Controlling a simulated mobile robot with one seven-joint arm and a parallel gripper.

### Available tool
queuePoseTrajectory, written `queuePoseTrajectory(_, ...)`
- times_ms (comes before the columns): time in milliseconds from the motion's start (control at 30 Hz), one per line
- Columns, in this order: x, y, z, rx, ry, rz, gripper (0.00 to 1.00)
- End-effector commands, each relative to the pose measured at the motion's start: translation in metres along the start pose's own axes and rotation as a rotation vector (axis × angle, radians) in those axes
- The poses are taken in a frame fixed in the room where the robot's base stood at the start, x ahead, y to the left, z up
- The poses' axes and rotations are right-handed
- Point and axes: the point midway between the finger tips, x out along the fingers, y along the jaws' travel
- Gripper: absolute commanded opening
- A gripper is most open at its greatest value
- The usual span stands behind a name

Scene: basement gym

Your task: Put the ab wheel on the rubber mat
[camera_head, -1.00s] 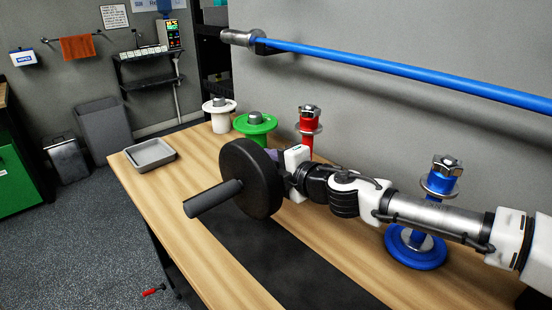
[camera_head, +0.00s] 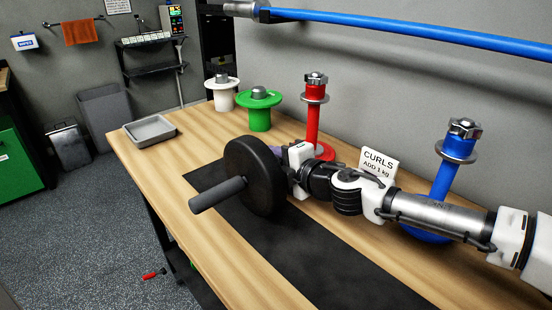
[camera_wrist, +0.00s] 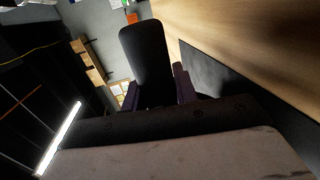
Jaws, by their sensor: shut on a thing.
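The ab wheel (camera_head: 262,178) is a thick black disc with a dark grey handle (camera_head: 217,194) pointing to the lower left. My gripper (camera_head: 281,156) is shut on it from the right; its purple fingers are mostly hidden behind the disc. In the wrist view, my gripper (camera_wrist: 156,90) has its fingers on both sides of the black ab wheel (camera_wrist: 146,50). The rubber mat (camera_head: 310,262) is a flat black strip along the wooden table. The disc is upright over the mat; I cannot tell whether its lower edge touches it.
White (camera_head: 222,95), green (camera_head: 259,112), red (camera_head: 313,120) and blue (camera_head: 448,180) posts stand along the table's back side. A "CURLS" card (camera_head: 379,164) stands behind my arm. A grey tray (camera_head: 150,131) sits at the far left. A blue bar (camera_head: 400,30) crosses above.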

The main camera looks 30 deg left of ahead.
Motion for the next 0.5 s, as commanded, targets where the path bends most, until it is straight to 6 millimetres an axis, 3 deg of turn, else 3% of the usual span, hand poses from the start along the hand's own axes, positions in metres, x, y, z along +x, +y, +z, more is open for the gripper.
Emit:
queuePoseTrajectory(233, 0.0, 0.0008, 0.0, 0.001, 0.0, 0.001, 0.0)
queuePoseTrajectory(267, 0.0, 0.0008, 0.0, 0.001, 0.0, 0.001, 0.31)
queuePoseTrajectory(433, 0.0, 0.0004, 0.0001, 0.001, 0.0, 0.001, 0.53)
queuePoseTrajectory(500, 0.0, 0.0002, 0.0001, 0.001, 0.0, 0.001, 0.54)
